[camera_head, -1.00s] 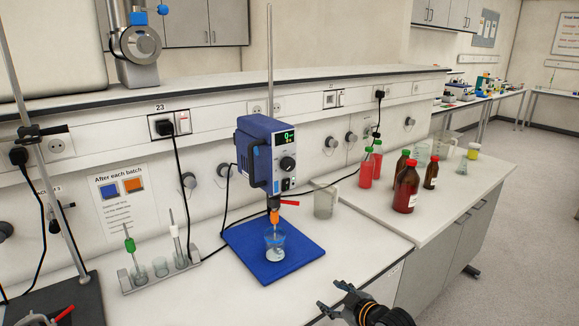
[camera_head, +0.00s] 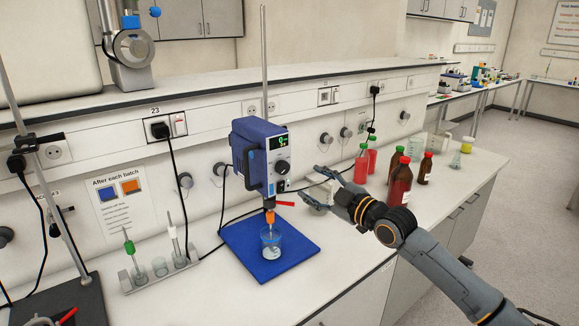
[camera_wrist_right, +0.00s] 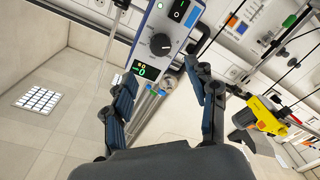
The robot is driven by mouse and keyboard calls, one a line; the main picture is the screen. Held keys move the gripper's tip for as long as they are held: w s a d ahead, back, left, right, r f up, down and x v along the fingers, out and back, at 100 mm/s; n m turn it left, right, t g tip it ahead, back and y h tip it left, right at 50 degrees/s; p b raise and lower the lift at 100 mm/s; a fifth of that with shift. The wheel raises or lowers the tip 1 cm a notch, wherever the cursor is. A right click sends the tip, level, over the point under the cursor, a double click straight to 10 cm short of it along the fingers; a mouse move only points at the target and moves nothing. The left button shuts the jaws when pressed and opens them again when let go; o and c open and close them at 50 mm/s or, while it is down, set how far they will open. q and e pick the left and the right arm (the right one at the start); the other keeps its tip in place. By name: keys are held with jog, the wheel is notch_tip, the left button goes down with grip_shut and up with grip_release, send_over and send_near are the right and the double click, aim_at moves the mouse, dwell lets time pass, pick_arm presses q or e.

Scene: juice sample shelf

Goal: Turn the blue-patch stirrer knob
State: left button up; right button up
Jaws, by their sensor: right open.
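The blue overhead stirrer (camera_head: 246,140) hangs on an upright rod over a blue base plate (camera_head: 300,248). A lighter blue patch (camera_head: 249,160) is on its side. A beaker (camera_head: 271,245) stands under the stirrer. My right gripper (camera_head: 318,185) is open and empty, to the right of the knob and apart from it. In the wrist view its fingers (camera_wrist_right: 163,75) are spread below the knob. My left gripper is out of view.
Red-filled bottles (camera_head: 361,166) and brown bottles (camera_head: 401,182) stand right of my right gripper. A rack with probes (camera_head: 160,272) is left of the base plate. Cables hang along the wall. The bench front (camera_head: 320,290) is clear.

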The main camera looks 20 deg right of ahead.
aim_at(286, 169)
jog(key=p+x, duration=0.1)
jog(key=x, duration=0.7)
jog(key=shift+w+a+p, duration=0.1)
jog(key=shift+a+p, duration=0.05)
jog(key=shift+p, duration=0.2)
jog(key=shift+x, duration=0.75)
jog(key=c, duration=1.2)
jog(key=shift+o, duration=0.2)
